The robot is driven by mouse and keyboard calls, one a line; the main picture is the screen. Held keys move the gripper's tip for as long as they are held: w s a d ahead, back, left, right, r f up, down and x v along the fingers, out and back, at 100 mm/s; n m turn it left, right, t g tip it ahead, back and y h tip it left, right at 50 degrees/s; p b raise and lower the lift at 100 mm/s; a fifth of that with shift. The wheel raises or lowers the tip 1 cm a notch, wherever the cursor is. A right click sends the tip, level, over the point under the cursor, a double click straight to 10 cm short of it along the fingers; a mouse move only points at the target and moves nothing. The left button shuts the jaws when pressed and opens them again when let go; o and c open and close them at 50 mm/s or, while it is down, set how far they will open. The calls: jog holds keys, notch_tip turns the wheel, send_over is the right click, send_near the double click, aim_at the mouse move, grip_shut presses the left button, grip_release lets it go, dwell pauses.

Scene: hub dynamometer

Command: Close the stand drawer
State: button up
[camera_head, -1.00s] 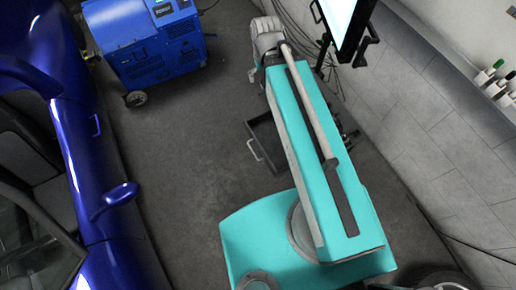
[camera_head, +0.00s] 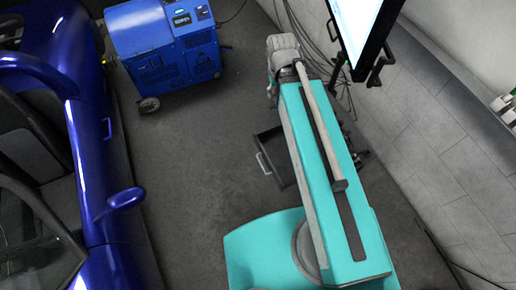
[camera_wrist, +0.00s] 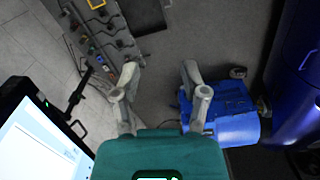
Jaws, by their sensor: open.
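The stand drawer (camera_head: 268,151) is a dark open tray with a pale handle on its left end. It sticks out to the left from behind my teal arm, which hides much of the stand. In the wrist view a dark tray that looks like the drawer (camera_wrist: 147,14) shows at the top edge, beside the stand's grey panel (camera_wrist: 104,32) with its coloured connectors. My gripper (camera_wrist: 160,74) is open and empty, its fingers wide apart over grey floor. The drawer lies beyond the fingertips, apart from them.
A blue wheeled machine (camera_head: 165,47) stands at the upper left, and a blue car (camera_head: 100,170) fills the left side. A monitor (camera_head: 361,28) stands near the wall at the upper right. Cables lie behind my arm. The floor between car and drawer is clear.

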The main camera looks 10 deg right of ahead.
jog(key=shift+n, duration=0.6)
jog(key=f+b, duration=0.2)
jog(key=w+f+b, duration=0.1)
jog(key=f, duration=0.1)
jog(key=shift+w+a+f+b, duration=0.15)
jog(key=shift+a+f+b, duration=0.05)
jog(key=shift+b, duration=0.2)
grip_shut()
jog(key=w+a+f+n+h+b, duration=0.2)
jog(key=w+a+f+n+b, duration=0.3)
jog(key=f+b, duration=1.4)
jog(key=w+a+f+n+t+h+b, duration=0.1)
jog(key=w+a+f+n+h+b, duration=0.2)
jog(key=f+b, duration=1.6)
jog(key=w+a+f+n+t+h+b, duration=0.1)
jog(key=w+a+f+n+h+b, duration=0.2)
jog(key=w+a+f+n+b, duration=0.5)
jog(key=shift+w+a+f+n+b, duration=0.15)
jog(key=shift+w+f+n+b, duration=1.6)
jog(key=shift+f+b, duration=5.3)
notch_tip(320, 180, up, 3)
jog(key=b, duration=0.2)
jog(key=shift+s+f+b, duration=0.1)
jog(key=shift+b, duration=0.2)
